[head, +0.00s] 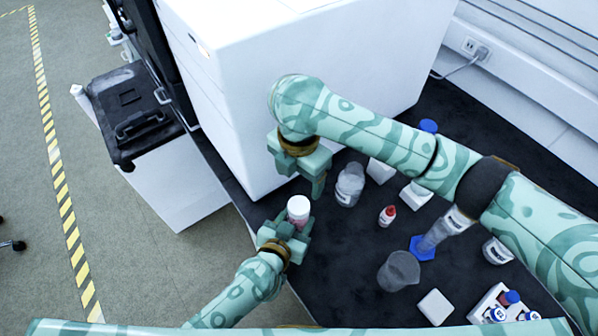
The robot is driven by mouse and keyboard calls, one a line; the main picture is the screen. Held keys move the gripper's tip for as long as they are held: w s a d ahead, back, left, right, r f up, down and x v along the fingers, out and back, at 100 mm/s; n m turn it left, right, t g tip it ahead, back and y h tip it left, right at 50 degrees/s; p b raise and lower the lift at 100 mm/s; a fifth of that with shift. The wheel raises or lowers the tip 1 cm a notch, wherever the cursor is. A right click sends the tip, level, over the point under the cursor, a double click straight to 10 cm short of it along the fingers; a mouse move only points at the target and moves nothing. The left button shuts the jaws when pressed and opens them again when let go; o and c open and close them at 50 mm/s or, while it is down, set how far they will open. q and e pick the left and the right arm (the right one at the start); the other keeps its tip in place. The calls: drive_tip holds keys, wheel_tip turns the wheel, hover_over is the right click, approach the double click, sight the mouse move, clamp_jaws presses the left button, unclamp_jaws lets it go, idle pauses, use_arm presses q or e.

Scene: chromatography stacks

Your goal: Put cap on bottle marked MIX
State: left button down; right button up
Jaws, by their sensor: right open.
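A small bottle with a white top (298,206) and a pinkish body is at the left side of the dark bench. My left gripper (287,229) has its fingers around the lower part of this bottle, which looks upright. My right gripper (305,172) is open and empty, just above and behind the white top in the picture. I cannot read a MIX mark on any bottle. A loose cap cannot be told apart from the white top.
A clear jar (349,186), a red-capped dropper bottle (387,216), a blue-based cylinder (436,237), a grey beaker (398,271) and a white block (435,307) stand to the right. A rack (484,307) is front right. A large white instrument (330,50) blocks the back.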

drive_tip(key=shift+r, duration=0.35)
use_arm(q)
drive_tip(key=c, duration=0.6)
unclamp_jaws()
drive_tip(key=shift+o, duration=0.2)
drive_tip(key=p+v, duration=0.5)
drive_tip(key=v, duration=1.1)
drive_tip(key=shift+s, duration=0.2)
use_arm(e)
wheel_tip(320, 180, up, 6)
drive_tip(key=shift+r, duration=0.15)
use_arm(q)
drive_tip(key=shift+a, duration=0.15)
use_arm(e)
drive_tip(key=shift+s, duration=0.1)
